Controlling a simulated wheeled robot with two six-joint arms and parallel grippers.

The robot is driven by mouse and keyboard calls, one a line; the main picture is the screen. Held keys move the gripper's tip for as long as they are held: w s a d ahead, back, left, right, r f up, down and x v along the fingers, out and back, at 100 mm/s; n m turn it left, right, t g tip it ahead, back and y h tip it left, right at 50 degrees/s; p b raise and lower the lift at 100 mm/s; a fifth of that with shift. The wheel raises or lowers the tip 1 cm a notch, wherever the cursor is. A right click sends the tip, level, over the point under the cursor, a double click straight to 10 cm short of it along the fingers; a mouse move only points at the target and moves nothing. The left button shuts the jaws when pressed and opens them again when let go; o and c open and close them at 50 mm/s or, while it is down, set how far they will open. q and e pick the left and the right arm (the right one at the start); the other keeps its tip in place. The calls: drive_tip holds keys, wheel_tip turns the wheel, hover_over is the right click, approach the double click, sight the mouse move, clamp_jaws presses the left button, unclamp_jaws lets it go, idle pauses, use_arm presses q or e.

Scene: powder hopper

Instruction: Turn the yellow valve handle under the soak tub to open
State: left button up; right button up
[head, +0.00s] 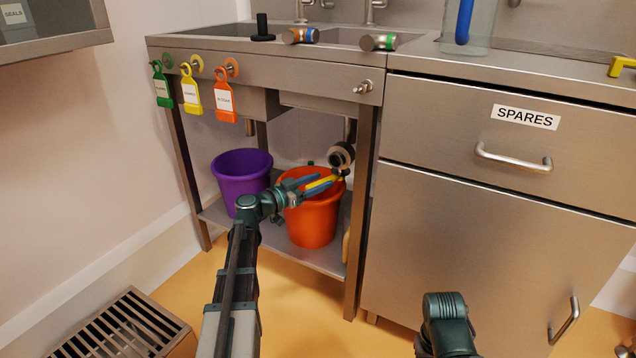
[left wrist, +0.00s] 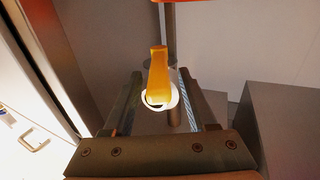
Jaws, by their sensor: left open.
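The yellow valve handle (head: 319,183) is under the sink counter, by a dark round valve fitting (head: 341,155) above the orange bucket. My left gripper (head: 322,181) reaches in from the left, with its blue fingers alongside the handle. In the left wrist view the handle (left wrist: 158,73) looks orange-yellow, with a pale ring at its near end. It lies between the two open fingers of my left gripper (left wrist: 160,100), with a gap visible on each side. My right gripper is out of view; only part of my right arm shows at the bottom.
An orange bucket (head: 312,220) and a purple bucket (head: 241,178) stand on the low shelf (head: 283,252). A table leg (head: 361,215) and the SPARES cabinet (head: 490,220) bound the right side. Green, yellow and orange tags (head: 225,102) hang from the counter front. A floor grate (head: 122,330) lies lower left.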

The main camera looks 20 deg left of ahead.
use_arm(q)
clamp_jaws()
idle(0.3)
idle(1.1)
